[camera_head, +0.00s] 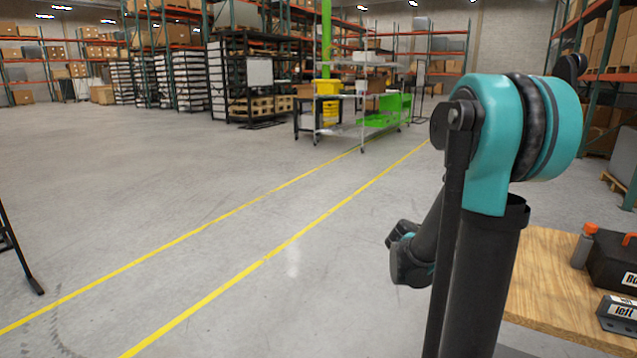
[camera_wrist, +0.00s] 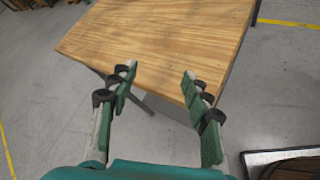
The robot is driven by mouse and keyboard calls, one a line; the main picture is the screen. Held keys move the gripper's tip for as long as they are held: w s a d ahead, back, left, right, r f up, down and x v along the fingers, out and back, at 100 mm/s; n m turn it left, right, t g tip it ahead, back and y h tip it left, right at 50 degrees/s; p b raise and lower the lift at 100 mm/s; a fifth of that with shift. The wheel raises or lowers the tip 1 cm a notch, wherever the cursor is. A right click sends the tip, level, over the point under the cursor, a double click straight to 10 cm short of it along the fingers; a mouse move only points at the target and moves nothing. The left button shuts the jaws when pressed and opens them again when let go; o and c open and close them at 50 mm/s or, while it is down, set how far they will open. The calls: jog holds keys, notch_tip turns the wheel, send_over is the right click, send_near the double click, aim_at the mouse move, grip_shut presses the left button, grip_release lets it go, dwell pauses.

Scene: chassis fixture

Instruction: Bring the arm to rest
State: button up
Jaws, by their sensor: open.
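My gripper (camera_wrist: 158,80) shows in the wrist view with its two green and grey fingers spread apart and nothing between them. Beyond the fingers lies the near edge of a wooden table (camera_wrist: 165,38) and grey floor. In the head view my arm (camera_head: 480,200) stands at the right, black and teal, with a raised joint and a link bent down and to the left. The gripper itself cannot be made out in the head view.
The wooden table (camera_head: 550,295) is right of my arm, with a black box (camera_head: 612,262), an orange-capped bottle (camera_head: 583,245) and a block marked "left" (camera_head: 620,314). A shelf cart (camera_head: 365,110) stands farther back. The floor (camera_head: 180,200) at left is mostly clear.

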jog(key=s+a+f+m+y, duration=0.3)
jog(key=s+a+m+y, duration=0.1)
jog(key=a, duration=0.3)
jog(key=s+a+f+m+t+y, duration=0.1)
jog(key=s+a+f+m+y, duration=0.3)
jog(key=a, duration=0.4)
jog(key=s+a+f+m+t+y, duration=0.1)
jog(key=s+a+f+m+y, duration=0.3)
jog(key=a, duration=0.4)
jog(key=shift+s+m, duration=0.6)
jog(key=shift+s, duration=0.05)
jog(key=shift+a, duration=0.15)
jog(key=shift+c, duration=0.5)
